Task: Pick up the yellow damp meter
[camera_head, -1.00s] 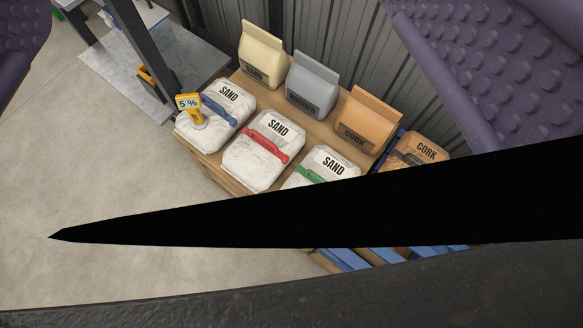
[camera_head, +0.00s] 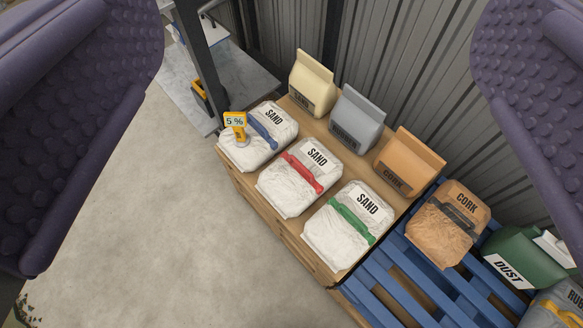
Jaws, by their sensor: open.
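The yellow damp meter (camera_head: 238,128) stands on the white sand bag with the blue strap (camera_head: 264,136), at the far left end of the wooden bench. Its small screen reads 5 %. My gripper (camera_head: 318,140) shows as two purple, knobbed fingers, one at each side of the view. It is open and empty, and the meter lies beyond it, left of the middle of the gap. No finger touches the meter.
Sand bags with red (camera_head: 301,176) and green straps (camera_head: 348,225) share the bench with paper bags (camera_head: 357,120) behind. A blue pallet (camera_head: 380,290) holds a cork bag (camera_head: 449,222). A dark post (camera_head: 199,60) stands close behind the meter. Concrete floor (camera_head: 180,220) is clear at left.

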